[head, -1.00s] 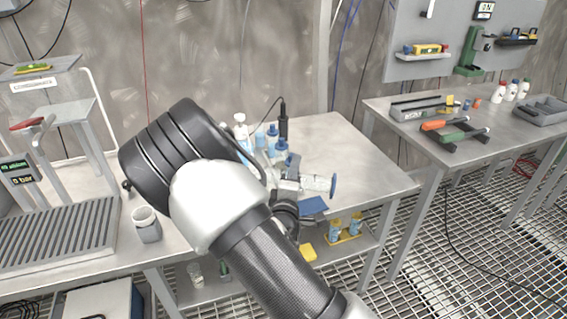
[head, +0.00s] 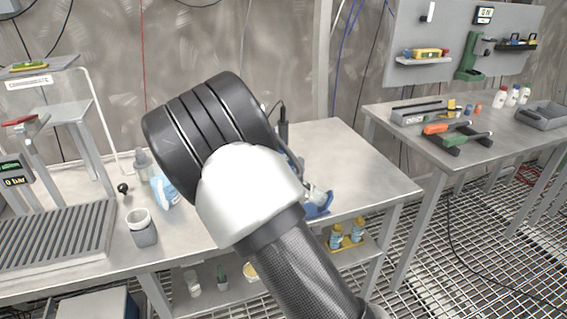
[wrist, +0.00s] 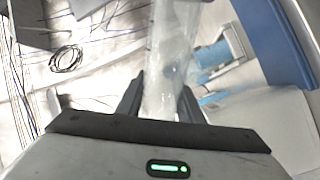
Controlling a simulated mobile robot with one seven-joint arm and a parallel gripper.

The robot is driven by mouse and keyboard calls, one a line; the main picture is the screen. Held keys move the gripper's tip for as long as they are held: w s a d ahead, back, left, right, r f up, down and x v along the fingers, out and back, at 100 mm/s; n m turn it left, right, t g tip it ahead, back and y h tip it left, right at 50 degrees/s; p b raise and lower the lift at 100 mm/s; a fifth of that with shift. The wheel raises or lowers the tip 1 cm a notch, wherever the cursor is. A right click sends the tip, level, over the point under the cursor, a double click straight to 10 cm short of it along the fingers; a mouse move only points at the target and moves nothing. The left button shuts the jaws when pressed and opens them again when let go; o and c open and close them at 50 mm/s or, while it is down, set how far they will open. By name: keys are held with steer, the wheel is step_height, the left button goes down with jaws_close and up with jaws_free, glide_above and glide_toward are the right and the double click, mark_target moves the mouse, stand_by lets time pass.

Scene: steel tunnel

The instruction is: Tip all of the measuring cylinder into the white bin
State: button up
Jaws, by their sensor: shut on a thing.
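The measuring cylinder (wrist: 168,60) is a clear tube between my gripper's fingers in the wrist view. My gripper (wrist: 160,100) is shut on it. In the head view my arm hides the gripper and most of the cylinder. A clear piece of it (head: 318,194) with blue beside it shows just right of my arm, above the bench. It looks tilted, but I cannot tell how much is inside. A small pale, open-topped bin (head: 143,232) stands upright on the bench, left of my arm and apart from the cylinder.
A slotted grey rack (head: 50,232) lies left of the bin. A light-blue item (head: 164,190) and a grey bottle (head: 141,162) stand behind it. Yellow-labelled bottles (head: 336,237) sit on a lower shelf. The bench's right part (head: 355,165) is clear. A second bench (head: 470,125) holds tools.

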steer(key=r+m, duration=0.1)
steer(key=m, duration=0.1)
steer(key=a+r+m, duration=0.1)
steer(key=r, duration=0.1)
steer(key=a+r+m+b, duration=0.1)
steer(key=m, duration=0.1)
steer(key=shift+w+a+r+m, duration=0.1)
steer(key=shift+w+r+m, duration=0.15)
steer(key=shift+r+m, duration=0.05)
steer(key=a+r+m+b, duration=0.2)
steer(key=m, duration=0.1)
steer(key=shift+w+a, duration=0.15)
steer(key=shift+w, duration=0.2)
jaws_close()
steer(key=a+r+m+b, duration=0.1)
steer(key=a+r+m, duration=0.1)
steer(key=m, duration=0.1)
steer(key=shift+w, duration=0.15)
steer(key=shift+r, duration=0.15)
steer(key=shift+r+p, duration=1.05)
steer(key=shift+r, duration=0.3)
steer(key=shift+d, duration=0.1)
